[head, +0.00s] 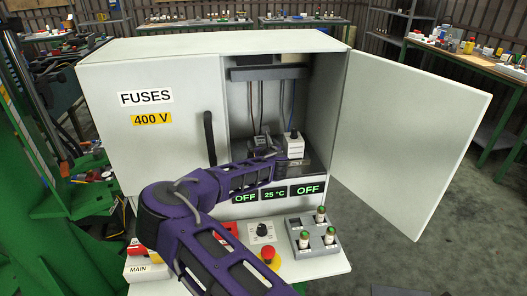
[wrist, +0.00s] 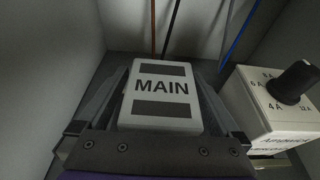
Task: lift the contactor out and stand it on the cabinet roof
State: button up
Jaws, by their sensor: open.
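The contactor appears to be the white block marked MAIN (wrist: 161,88), with two dark bands, inside the open cabinet bay. My gripper (wrist: 163,100) is open, with one finger on each side of the block; whether they touch it is not clear. In the head view my gripper (head: 262,146) reaches into the bay and hides most of the block. The cabinet roof (head: 215,46) is flat, pale grey and bare.
A white knobbed device (head: 294,146) stands close on the right; its dial also shows in the wrist view (wrist: 272,108). Coloured wires hang behind. The right door (head: 405,135) is wide open; the left door (head: 150,110) is shut. A control panel (head: 300,265) lies in front.

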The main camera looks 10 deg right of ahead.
jog(key=shift+w, duration=0.1)
grip_shut()
dwell(0.5)
jog(key=shift+r, duration=0.1)
